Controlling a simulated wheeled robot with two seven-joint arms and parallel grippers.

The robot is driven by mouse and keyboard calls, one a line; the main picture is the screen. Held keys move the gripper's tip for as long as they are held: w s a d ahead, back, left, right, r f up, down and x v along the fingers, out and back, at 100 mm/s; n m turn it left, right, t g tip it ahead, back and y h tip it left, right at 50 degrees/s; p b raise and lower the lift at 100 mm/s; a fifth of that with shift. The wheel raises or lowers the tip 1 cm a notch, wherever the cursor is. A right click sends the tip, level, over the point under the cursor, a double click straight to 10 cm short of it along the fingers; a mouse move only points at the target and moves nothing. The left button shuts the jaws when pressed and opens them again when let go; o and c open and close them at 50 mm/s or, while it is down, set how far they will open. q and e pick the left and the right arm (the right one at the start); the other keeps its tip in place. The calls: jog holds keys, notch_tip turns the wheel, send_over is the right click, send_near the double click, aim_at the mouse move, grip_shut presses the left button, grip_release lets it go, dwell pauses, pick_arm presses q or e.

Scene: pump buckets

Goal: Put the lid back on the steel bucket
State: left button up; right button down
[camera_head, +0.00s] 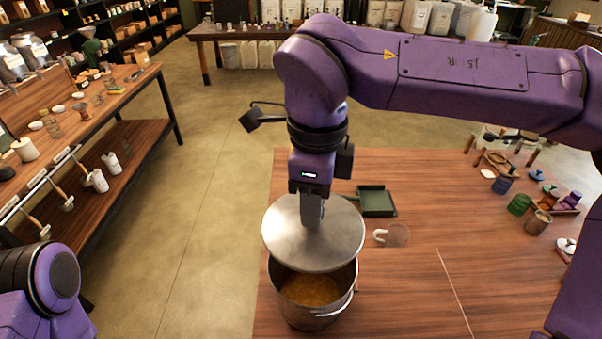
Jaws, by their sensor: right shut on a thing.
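The steel bucket (313,317) stands at the front left of the wooden table, with an orange-brown content (311,289) showing inside. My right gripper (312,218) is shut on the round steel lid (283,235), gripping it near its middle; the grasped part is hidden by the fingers. The lid is roughly level above the bucket and covers the far part of its mouth in the picture. The near part of the mouth is uncovered. My left arm shows only as a purple link at the lower left; its gripper is not in view.
Several small coloured containers (519,204) stand at the table's right. The table's middle right is clear. A wooden shelf bench (100,150) stands at the left.

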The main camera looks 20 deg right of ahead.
aim_at(316, 232)
jog(key=s+b, duration=0.1)
jog(key=s+f+b, duration=0.2)
jog(key=shift+s, duration=0.35)
jog(key=w+f+b, duration=0.2)
jog(key=w+f, duration=0.1)
jog(key=shift+f, duration=0.25)
jog(key=shift+f+b, duration=0.25)
jog(key=shift+b, duration=0.05)
jog(key=shift+s, duration=0.65)
jog(key=shift+w, duration=0.3)
pick_arm(q)
jog(key=f, duration=0.2)
jog(key=s+f, duration=0.2)
jog(key=f, duration=0.1)
jog(key=shift+f, duration=0.3)
pick_arm(e)
jog(key=shift+s, duration=0.1)
pick_arm(q)
jog(key=shift+r, duration=0.2)
pick_arm(e)
jog(key=shift+s+r, duration=0.1)
jog(key=shift+s, duration=0.05)
pick_arm(q)
jog(key=shift+r+p, duration=0.4)
jog(key=shift+p, duration=0.1)
pick_arm(e)
jog(key=shift+w+a, duration=0.15)
jog(key=shift+w, duration=0.05)
jog(key=shift+f, duration=0.7)
